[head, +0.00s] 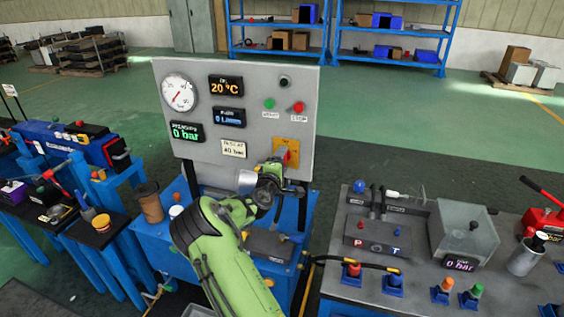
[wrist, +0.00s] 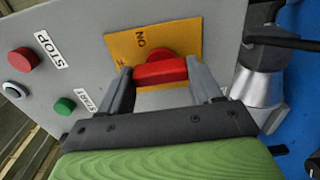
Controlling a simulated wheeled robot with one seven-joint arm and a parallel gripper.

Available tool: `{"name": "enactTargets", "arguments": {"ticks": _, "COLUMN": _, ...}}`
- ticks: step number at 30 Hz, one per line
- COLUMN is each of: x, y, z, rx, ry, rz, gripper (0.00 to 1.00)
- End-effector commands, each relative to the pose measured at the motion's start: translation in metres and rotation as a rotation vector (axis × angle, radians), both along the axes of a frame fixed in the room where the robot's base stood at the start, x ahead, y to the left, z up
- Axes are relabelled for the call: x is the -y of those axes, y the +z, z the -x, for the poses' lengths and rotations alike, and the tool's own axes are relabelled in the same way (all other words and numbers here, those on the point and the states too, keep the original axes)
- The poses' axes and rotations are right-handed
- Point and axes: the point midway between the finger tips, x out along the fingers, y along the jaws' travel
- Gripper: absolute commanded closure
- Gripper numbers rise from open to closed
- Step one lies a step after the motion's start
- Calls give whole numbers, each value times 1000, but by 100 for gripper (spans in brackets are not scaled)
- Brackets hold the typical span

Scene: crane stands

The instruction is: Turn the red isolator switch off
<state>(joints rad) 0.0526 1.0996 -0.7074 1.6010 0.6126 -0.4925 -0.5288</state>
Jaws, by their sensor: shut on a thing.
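The red isolator switch (wrist: 160,72) sits on a yellow plate (wrist: 126,48) on the grey panel (head: 240,75). In the wrist view its red handle lies between my gripper's two fingers, and my gripper (wrist: 160,80) is shut on it. The word "ON" shows on the plate above the handle; other lettering is partly hidden. In the head view, my gripper (head: 277,165) reaches the yellow plate (head: 293,146) at the panel's lower right, and the handle is mostly hidden behind it.
A green start button (wrist: 64,106) and a red stop button (wrist: 22,61) are on the same panel. A gauge (head: 179,93) and displays fill its left side. A brown cup (head: 150,203) stands on the blue bench. A hydraulic bench (head: 430,300) stands at right.

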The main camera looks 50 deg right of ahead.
Motion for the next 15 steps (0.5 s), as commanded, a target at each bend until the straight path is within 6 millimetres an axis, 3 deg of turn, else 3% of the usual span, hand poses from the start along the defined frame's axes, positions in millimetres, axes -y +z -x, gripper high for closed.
{"name": "enactTargets", "arguments": {"ticks": 1, "x": -1, "y": -1, "z": -1, "rx": -4, "ry": 2, "rz": 0, "gripper": 32}}
{"name": "enactTargets", "arguments": {"ticks": 5, "x": -1, "y": -1, "z": 0, "rx": -2, "ry": 2, "rz": 0, "gripper": 12}}
{"name": "enactTargets", "arguments": {"ticks": 15, "x": -5, "y": -1, "z": 2, "rx": -1, "ry": 1, "rz": -2, "gripper": 11}}
